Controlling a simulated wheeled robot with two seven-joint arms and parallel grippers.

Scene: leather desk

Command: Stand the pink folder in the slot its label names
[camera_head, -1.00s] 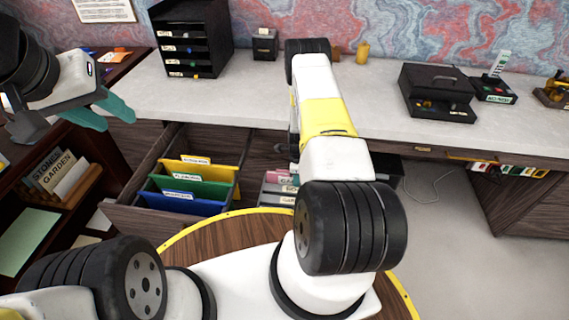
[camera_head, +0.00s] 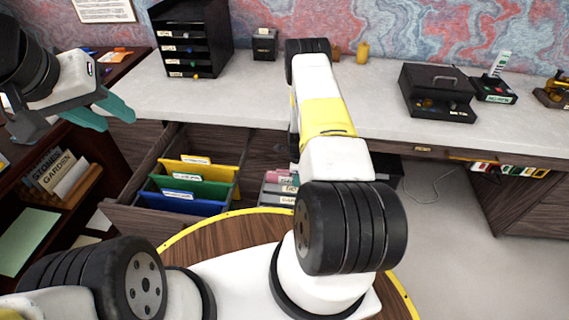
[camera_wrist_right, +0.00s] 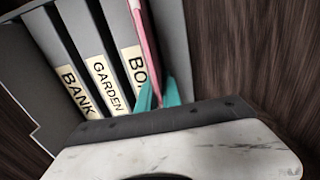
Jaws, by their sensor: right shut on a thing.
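The pink folder (camera_wrist_right: 146,48) is seen nearly edge-on in the right wrist view, between the teal fingers of my right gripper (camera_wrist_right: 158,95). That gripper is shut on it. The folder reaches up into the grey slotted holder (camera_wrist_right: 177,40), in line with the slot beside the label starting "BO" (camera_wrist_right: 134,66); how deep it sits I cannot tell. The labels "GARDEN" (camera_wrist_right: 105,83) and "BANK" (camera_wrist_right: 76,88) are to its left. The folder's own label is not readable. In the head view the holder (camera_head: 277,190) is partly hidden by my right arm. My left gripper (camera_head: 103,113) is open and empty.
An open drawer (camera_head: 140,217) holds yellow, green and blue folders (camera_head: 200,180). A dark shelf with books (camera_head: 55,172) stands at left. The desk (camera_head: 285,95) carries a black drawer unit (camera_head: 192,38) and a black box (camera_head: 437,92); its middle is mostly clear.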

